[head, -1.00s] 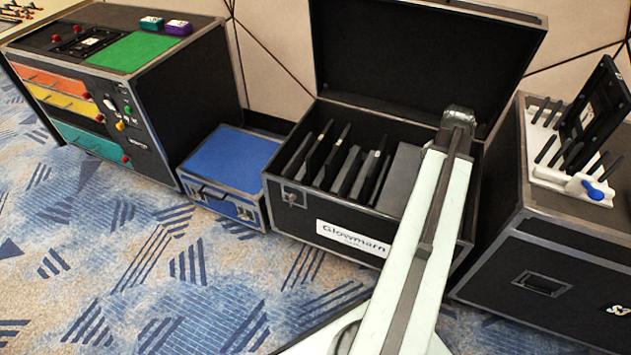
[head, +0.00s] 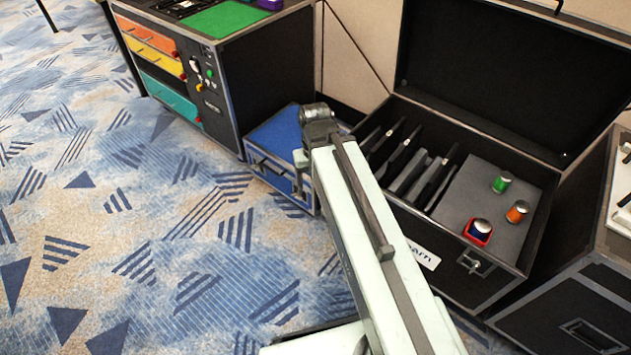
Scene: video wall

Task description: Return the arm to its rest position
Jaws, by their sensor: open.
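My arm reaches up from the bottom of the head view, a long pale link with a dark strip along it. It ends at a grey joint in front of the small blue case (head: 275,150). My gripper's jaws do not show; whatever lies beyond the joint is hidden behind the arm. The arm covers part of the blue case and of the front of the open black case (head: 465,262).
The black case has upright dark panels in slots and a grey block bearing a green-banded can (head: 502,183), an orange can (head: 517,212) and a blue can in a red holder (head: 478,233). A drawer cabinet (head: 265,75) stands at left. Patterned carpet at left is clear.

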